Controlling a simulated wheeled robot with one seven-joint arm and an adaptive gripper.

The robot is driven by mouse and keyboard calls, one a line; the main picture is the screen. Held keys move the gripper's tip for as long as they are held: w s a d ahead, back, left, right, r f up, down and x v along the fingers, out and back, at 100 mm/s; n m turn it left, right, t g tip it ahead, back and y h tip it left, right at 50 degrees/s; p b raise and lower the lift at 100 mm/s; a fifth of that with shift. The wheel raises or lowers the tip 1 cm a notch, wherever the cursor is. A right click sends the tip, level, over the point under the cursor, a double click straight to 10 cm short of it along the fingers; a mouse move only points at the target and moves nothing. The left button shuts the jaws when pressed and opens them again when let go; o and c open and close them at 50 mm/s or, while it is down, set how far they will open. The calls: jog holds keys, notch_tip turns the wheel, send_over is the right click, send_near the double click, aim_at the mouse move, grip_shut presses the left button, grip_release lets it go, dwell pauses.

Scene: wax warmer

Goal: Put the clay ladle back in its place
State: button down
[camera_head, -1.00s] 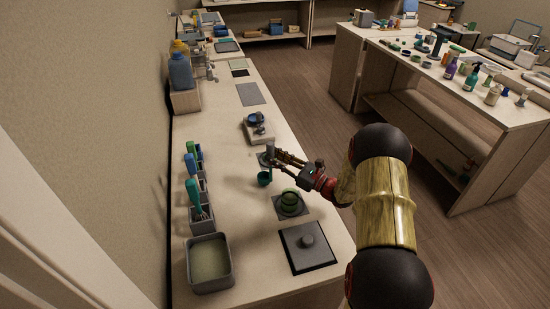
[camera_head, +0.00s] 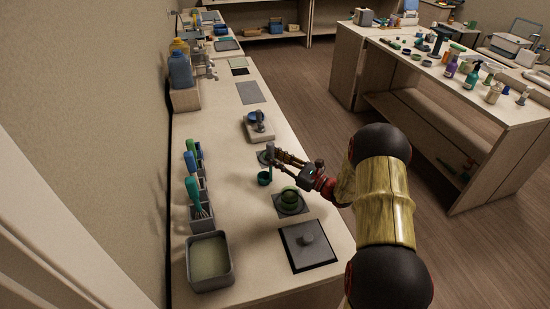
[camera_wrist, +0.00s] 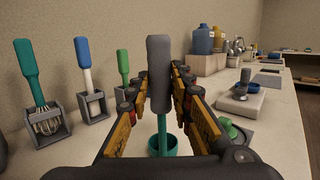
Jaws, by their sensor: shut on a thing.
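My gripper (camera_wrist: 157,104) is shut on the grey handle of a ladle (camera_wrist: 159,62) and holds it upright. Its teal stem and bowl (camera_wrist: 169,146) hang below the fingers in the wrist view. I cannot tell whether the bowl touches the worktop. A row of grey holders (camera_head: 201,217) stands along the wall, with a teal-handled whisk (camera_head: 193,190) and blue- and green-handled tools.
A grey tray (camera_head: 229,270) and a dark square plate with a knob (camera_head: 306,246) are at the near end. A pale stand with a blue bowl (camera_head: 259,132) is farther back. Bare worktop (camera_head: 232,180) lies between the holders and the ladle.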

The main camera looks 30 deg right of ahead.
jog(key=c, duration=1.5)
grip_release()
jog(key=v, duration=0.8)
dwell(0.7)
jog(key=shift+r, duration=0.1)
jog(key=v, duration=1.2)
jog(key=shift+s, duration=0.1)
